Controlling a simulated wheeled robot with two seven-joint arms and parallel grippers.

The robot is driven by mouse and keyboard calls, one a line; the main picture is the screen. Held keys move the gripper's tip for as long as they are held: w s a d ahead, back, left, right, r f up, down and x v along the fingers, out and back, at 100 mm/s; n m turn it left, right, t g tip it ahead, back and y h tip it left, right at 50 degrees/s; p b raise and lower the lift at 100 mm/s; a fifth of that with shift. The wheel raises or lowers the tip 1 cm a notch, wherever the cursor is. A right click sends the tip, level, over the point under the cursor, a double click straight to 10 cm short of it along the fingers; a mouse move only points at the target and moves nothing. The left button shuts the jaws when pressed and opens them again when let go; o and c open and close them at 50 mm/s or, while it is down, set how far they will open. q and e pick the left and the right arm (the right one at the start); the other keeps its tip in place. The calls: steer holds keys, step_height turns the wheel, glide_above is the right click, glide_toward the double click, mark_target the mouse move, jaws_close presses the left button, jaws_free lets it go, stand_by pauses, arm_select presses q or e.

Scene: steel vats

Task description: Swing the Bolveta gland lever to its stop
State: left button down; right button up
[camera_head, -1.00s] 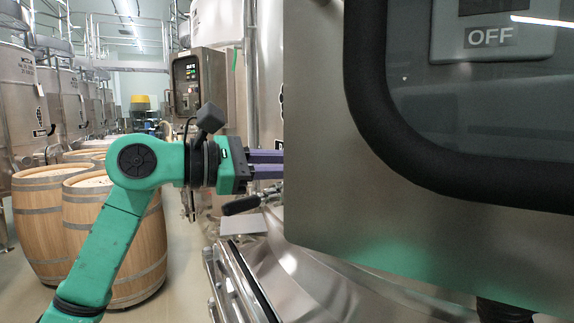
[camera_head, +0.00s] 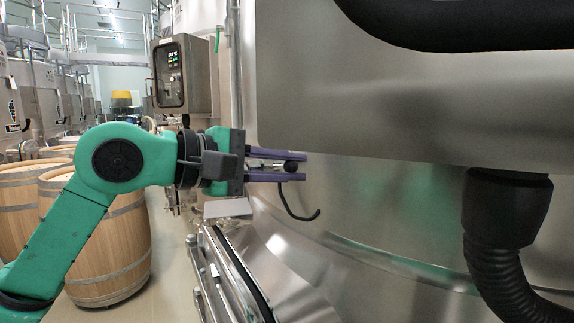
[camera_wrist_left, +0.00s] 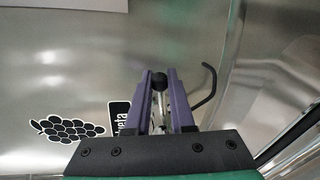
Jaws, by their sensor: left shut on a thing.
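My left gripper (camera_head: 290,166) reaches in from the left at the steel vat wall (camera_head: 390,205). Its two purple fingers are shut around a lever, whose round black end (camera_head: 291,166) shows between the fingertips. In the left wrist view the same black end (camera_wrist_left: 159,79) sits between the fingertips, with a bright metal rod partly visible below it. Most of the lever is hidden by the fingers. My right gripper is in neither view.
A thin bent black hook (camera_head: 298,210) hangs just below the fingers. A steel panel (camera_head: 400,95) overhangs at upper right, with a black corrugated hose (camera_head: 500,245) below. Wooden barrels (camera_head: 105,245) stand at left beside open floor. A control box (camera_head: 181,75) stands behind the arm.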

arm_select(q)
steer(key=shift+f, duration=0.25)
stand_by(0.3)
steer(key=c, duration=0.8)
jaws_free()
steer(key=shift+o, duration=0.2)
steer(key=shift+d, duration=0.1)
steer(key=shift+s, duration=0.1)
steer(key=shift+s+a+r+b, duration=0.1)
steer(key=shift+s+a+b, duration=0.05)
steer(key=shift+a+b, duration=0.2)
steer(key=b+v, duration=0.3)
steer(key=v, duration=1)
steer(key=shift+s+a, duration=0.25)
steer(key=shift+s, duration=0.1)
